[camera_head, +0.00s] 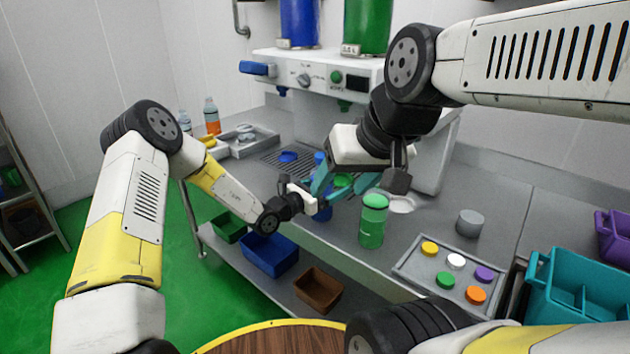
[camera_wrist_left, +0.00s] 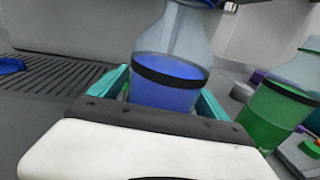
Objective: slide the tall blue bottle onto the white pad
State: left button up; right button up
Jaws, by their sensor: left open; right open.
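The tall blue bottle (camera_head: 320,208) stands on the grey counter, partly hidden by my grippers. In the left wrist view the bottle (camera_wrist_left: 168,85) has clear upper walls, blue contents and a dark band. My left gripper (camera_head: 318,200) is open around its lower part, with a teal finger on each side; whether they touch it is unclear. My right gripper (camera_head: 344,183) is open above and behind the bottle, its teal fingers spread. The white pad (camera_head: 403,205) lies flat to the right, partly hidden behind a green bottle.
The green bottle (camera_head: 372,222) stands between the blue bottle and the counter's front right; it also shows in the left wrist view (camera_wrist_left: 275,110). A grey cylinder (camera_head: 469,223) and a tray of coloured caps (camera_head: 412,268) are farther right. A blue disc (camera_head: 288,157) lies on the grate.

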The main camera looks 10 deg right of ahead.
pick_arm(q)
grip_shut()
jog(key=d, duration=0.6)
jog(key=shift+r, duration=0.15)
dwell(0.4)
jog(key=d, duration=0.6)
jog(key=shift+s, duration=0.1)
dwell(0.3)
jog(key=d, duration=0.6)
dwell(0.4)
